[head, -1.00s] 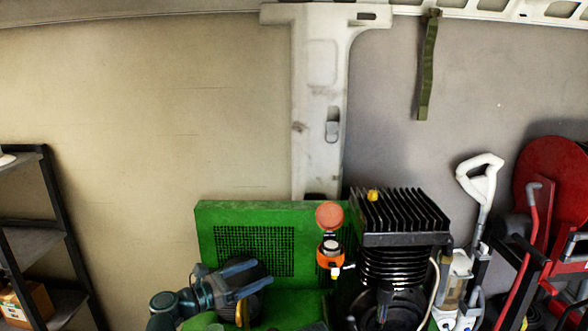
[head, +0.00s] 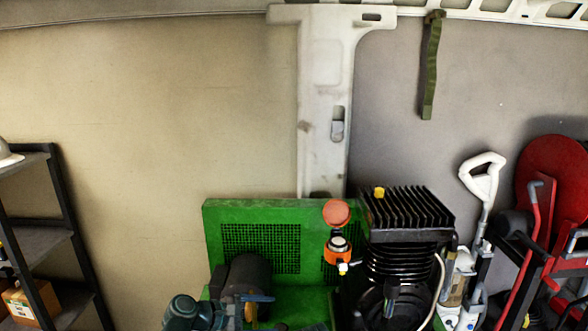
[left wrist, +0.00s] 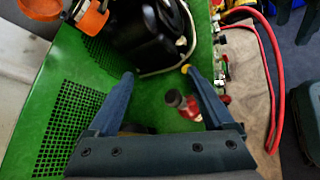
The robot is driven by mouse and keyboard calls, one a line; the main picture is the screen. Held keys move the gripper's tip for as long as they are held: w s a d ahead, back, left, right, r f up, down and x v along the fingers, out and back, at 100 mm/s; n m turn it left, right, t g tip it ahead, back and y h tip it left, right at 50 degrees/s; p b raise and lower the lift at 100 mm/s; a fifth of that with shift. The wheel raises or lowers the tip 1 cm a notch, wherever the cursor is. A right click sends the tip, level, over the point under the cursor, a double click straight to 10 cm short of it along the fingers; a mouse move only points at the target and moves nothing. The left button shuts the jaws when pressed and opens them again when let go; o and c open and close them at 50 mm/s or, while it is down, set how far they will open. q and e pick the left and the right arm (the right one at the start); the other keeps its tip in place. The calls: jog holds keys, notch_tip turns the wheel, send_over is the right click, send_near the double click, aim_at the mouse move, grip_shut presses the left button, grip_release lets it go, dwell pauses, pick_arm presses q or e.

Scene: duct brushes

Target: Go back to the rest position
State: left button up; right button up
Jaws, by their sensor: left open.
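My left gripper (head: 248,302) shows low in the head view, in front of the green machine housing (head: 265,210), with part of my teal arm beside it. In the left wrist view, my left gripper (left wrist: 158,76) has its two blue fingers spread wide apart, with nothing held between them. Beyond the fingers lies green machine surface, with a small red and dark fitting (left wrist: 184,106) near the right finger. I cannot tell how far it is from the finger. My right gripper is in neither current view. No duct brush can be made out.
A black finned compressor (head: 405,212) and an orange-collared gauge (head: 337,250) stand at the green housing. A dark shelf (head: 35,245) is at the left. A white-handled tool (head: 482,185) and red equipment (head: 555,185) crowd the right. Red hoses (left wrist: 272,70) run beside the machine.

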pick_arm(q)
jog(key=s+a+f+m+g+y, duration=0.5)
jog(key=s+a+f+m+y, duration=0.6)
jog(key=m, duration=0.6)
jog(key=s+d+f+m+g+y, duration=0.1)
jog(key=s+d+m, duration=0.2)
jog(key=d, duration=0.9)
jog(key=shift+s+y, duration=0.3)
jog(key=shift+s, duration=0.75)
jog(key=shift+f, duration=0.1)
